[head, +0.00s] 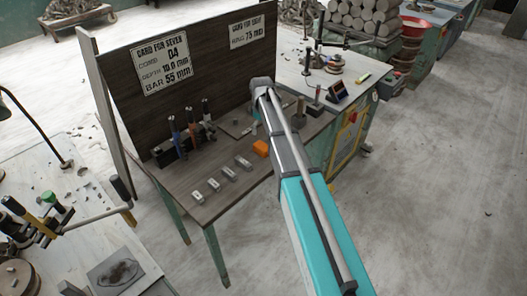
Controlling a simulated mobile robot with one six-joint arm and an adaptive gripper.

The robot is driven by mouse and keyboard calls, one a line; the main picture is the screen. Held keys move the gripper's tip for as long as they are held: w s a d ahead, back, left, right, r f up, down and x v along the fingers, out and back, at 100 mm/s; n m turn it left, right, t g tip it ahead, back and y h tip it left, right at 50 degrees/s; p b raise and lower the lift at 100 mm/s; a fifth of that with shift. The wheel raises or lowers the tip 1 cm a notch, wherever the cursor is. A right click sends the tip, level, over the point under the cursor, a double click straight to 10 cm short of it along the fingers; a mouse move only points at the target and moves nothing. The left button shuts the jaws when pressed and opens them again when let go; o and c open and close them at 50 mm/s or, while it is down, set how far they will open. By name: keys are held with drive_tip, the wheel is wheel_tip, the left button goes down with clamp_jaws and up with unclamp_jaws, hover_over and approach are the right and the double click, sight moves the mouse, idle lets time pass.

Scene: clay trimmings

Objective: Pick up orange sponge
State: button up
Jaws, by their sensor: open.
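The orange sponge (261,148) is a small block on the dark wooden bench top (214,207), near its right side. It sits just left of my arm in the head view, and part of its right side may be hidden by the arm. My arm reaches up from the lower right and bends at a grey joint above the bench. A small teal part of it shows beyond the bend, above the sponge. My gripper's fingers do not show; the arm hides that area.
Several grey metal blocks (229,173) lie in a row left of the sponge. Tools with blue and orange handles (176,137) stand in a dark holder behind. A tall dark board (150,105) with cards closes the back. A cluttered light table (340,70) stands to the right.

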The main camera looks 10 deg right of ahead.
sight(262, 145)
drive_tip(key=shift+f+b, duration=3.2)
drive_tip(key=shift+f, duration=0.35)
drive_tip(key=shift+f, duration=0.1)
drive_tip(key=f+b, duration=0.2)
drive_tip(key=b, duration=0.1)
drive_tip(key=shift+w+d+f, duration=0.1)
drive_tip(key=shift+w+f, duration=0.2)
drive_tip(key=shift+f, duration=0.1)
drive_tip(key=shift+f+b, duration=1.1)
drive_tip(key=c, duration=1)
drive_tip(key=shift+r, duration=0.15)
